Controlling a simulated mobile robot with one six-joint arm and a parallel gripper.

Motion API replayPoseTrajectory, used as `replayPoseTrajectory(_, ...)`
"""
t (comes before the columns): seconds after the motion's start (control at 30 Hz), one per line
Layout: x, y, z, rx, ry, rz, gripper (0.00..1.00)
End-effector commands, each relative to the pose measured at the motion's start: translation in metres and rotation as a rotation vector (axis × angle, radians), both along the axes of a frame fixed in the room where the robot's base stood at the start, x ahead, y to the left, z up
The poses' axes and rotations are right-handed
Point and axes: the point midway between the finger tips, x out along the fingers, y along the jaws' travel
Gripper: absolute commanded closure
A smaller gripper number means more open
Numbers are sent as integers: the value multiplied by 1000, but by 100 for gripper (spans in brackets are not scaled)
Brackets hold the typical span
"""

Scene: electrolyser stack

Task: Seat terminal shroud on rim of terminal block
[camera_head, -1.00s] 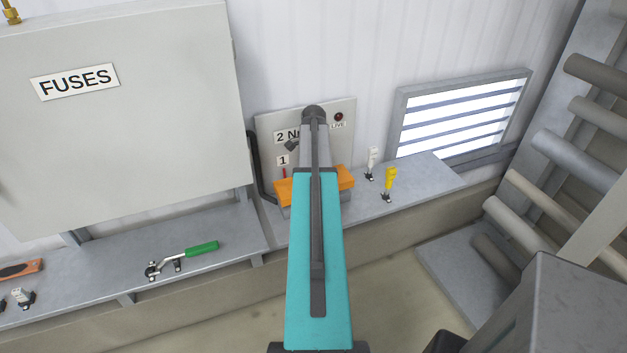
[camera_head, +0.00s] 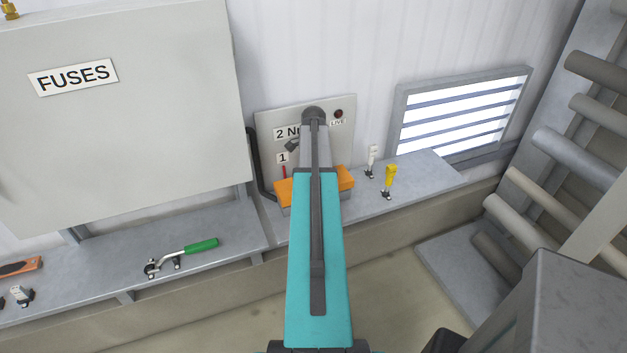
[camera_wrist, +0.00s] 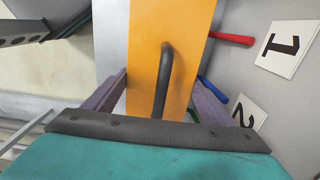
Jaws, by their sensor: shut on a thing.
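The orange terminal shroud (camera_head: 285,192) shows on both sides of my teal arm in the head view, in front of the grey panel. In the wrist view the shroud (camera_wrist: 190,30) fills the middle, with a dark bent handle-like bar (camera_wrist: 166,70) across its face. My gripper (camera_wrist: 157,82) has a purple finger at each side edge of the shroud and is shut on it. The fingertips are partly hidden, and my arm hides the gripper in the head view. The terminal block is mostly hidden, so I cannot tell whether the shroud touches its rim.
The panel (camera_head: 268,128) carries number labels and a dark red lamp. Red (camera_wrist: 232,38), blue and green rods or leads protrude beside the shroud. White (camera_head: 372,160) and yellow (camera_head: 390,178) handled items stand on the right shelf. A green-handled tool (camera_head: 202,246) lies left. A fuse cabinet (camera_head: 130,140) overhangs there.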

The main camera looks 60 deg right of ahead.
Motion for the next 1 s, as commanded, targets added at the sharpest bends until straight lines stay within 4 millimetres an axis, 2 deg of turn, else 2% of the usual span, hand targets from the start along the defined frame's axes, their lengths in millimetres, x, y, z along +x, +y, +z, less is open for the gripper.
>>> replayPoseTrajectory(1.0, 1, 0, -17, -1, -1, 1, 49)
